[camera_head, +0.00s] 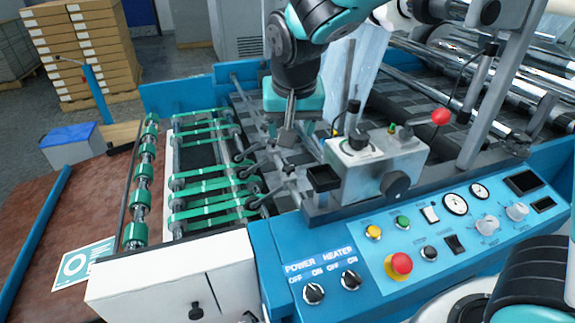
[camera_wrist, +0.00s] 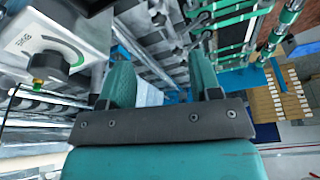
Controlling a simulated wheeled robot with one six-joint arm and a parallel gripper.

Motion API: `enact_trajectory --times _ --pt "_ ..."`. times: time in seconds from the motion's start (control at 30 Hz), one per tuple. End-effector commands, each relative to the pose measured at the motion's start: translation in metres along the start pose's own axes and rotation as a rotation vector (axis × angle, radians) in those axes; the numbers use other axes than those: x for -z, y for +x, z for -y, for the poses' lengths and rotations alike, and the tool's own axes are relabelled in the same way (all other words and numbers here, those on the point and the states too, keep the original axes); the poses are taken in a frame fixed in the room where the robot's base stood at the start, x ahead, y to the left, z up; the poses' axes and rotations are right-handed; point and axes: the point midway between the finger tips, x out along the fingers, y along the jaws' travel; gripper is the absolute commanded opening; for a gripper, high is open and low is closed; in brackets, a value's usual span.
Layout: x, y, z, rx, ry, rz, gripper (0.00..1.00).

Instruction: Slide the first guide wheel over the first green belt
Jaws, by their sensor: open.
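The green belts (camera_head: 210,184) run in several parallel strips over rollers at the left of the machine, and they also show at the top right of the wrist view (camera_wrist: 232,17). A row of small guide wheels with dark levers (camera_head: 247,172) sits on a bar at the belts' right ends. Which one is the first cannot be told. Some of these levers show near the top of the wrist view (camera_wrist: 179,52). My gripper (camera_head: 288,136) hangs pointing down, to the right of the belts and above the bars. Its two teal fingers (camera_wrist: 162,84) are apart, with nothing held between them.
A grey control box (camera_head: 374,165) with a dark knob stands close to the right of my gripper. The blue control panel (camera_head: 428,240) lies in front. A roller with green rings (camera_head: 141,200) borders the belts at the left. Stacked cartons (camera_head: 80,50) stand far behind.

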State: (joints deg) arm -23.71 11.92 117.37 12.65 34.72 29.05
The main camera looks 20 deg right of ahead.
Motion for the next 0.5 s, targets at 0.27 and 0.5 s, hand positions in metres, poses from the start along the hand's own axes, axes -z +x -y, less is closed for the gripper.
enact_trajectory --times 0.27,0.5 --pt "0.031 0.024 0.004 -0.072 0.140 -0.074 0.58" --pt "0.033 0.068 0.000 -0.074 0.137 -0.068 0.58"
